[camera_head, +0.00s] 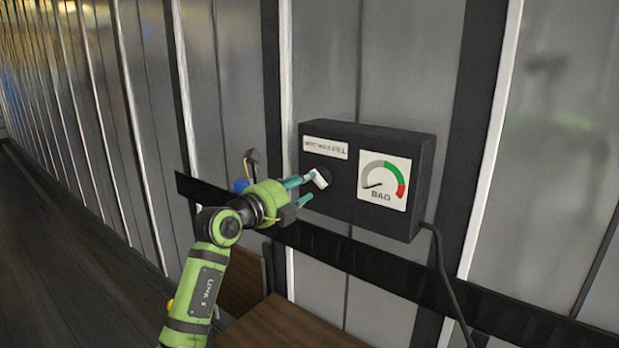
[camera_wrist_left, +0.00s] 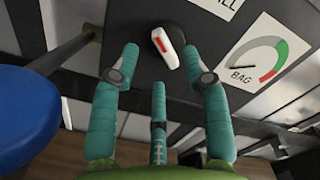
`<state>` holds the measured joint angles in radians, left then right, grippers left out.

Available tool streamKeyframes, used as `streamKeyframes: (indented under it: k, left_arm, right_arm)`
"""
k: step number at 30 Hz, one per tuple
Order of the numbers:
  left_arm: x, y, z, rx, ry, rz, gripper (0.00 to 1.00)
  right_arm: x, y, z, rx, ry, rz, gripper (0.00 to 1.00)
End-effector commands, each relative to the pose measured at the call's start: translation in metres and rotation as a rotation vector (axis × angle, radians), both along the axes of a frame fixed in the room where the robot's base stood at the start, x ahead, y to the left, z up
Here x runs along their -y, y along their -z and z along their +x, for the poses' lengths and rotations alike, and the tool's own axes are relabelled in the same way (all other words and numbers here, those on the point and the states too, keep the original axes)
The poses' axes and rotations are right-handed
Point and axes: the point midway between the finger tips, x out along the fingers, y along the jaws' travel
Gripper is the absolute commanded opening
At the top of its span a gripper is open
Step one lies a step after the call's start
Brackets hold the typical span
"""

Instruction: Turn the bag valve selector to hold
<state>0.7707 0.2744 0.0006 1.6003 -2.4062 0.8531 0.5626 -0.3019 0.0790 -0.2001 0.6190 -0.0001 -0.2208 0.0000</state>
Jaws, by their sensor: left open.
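The bag valve selector (camera_wrist_left: 165,46) is a white knob with a red mark on a dark round base, on the front of a black box (camera_head: 423,190). In the head view the selector (camera_head: 319,178) shows just beyond my fingertips. My left gripper (camera_head: 302,190) is in front of it with its teal fingers spread. In the left wrist view the left gripper (camera_wrist_left: 167,62) is open, with one finger on each side of the selector and nothing held. Whether a fingertip touches the knob I cannot tell. The gauge marked BAG (camera_head: 385,181) has its needle at the lower left, in the grey part.
A label plate (camera_head: 325,147) sits above the selector. A black cable (camera_head: 440,270) hangs from the box's lower right. A dark rail (camera_head: 370,260) runs along the ribbed metal wall below the box. Brown boxes (camera_head: 285,325) stand below. A blue round thing (camera_wrist_left: 25,108) is at the left of the wrist view.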

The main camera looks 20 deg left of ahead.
Motion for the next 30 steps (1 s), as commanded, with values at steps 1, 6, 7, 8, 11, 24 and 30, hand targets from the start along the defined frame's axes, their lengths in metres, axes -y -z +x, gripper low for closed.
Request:
streamKeyframes:
  k: [1, 6, 7, 8, 11, 24, 30]
  left_arm:
    - [0.004, -0.003, 0.007, -0.002, 0.002, -0.002, 0.46]
    - [0.009, -0.001, 0.023, -0.001, 0.002, -0.002, 0.46]
    - [0.010, -0.001, 0.025, 0.000, 0.001, -0.001, 0.46]
    - [0.011, -0.001, 0.027, 0.001, 0.002, 0.000, 0.46]
    - [0.012, 0.000, 0.030, 0.000, 0.001, 0.000, 0.46]
    - [0.012, 0.001, 0.030, 0.001, 0.002, 0.000, 0.00]
    - [0.012, 0.001, 0.030, 0.002, 0.001, 0.005, 0.00]
  right_arm:
    - [0.000, -0.007, 0.001, 0.002, 0.000, 0.000, 0.00]
    - [0.000, -0.012, 0.003, 0.004, 0.000, 0.000, 0.00]
    - [0.000, -0.013, 0.003, 0.004, 0.000, 0.000, 0.00]
    - [0.000, -0.013, 0.003, 0.004, 0.000, 0.000, 0.00]
    - [0.000, -0.014, 0.003, 0.005, 0.000, 0.000, 0.00]
    - [0.000, -0.013, 0.003, 0.005, 0.000, 0.000, 0.00]
    - [0.000, -0.013, 0.003, 0.005, 0.000, 0.000, 0.00]
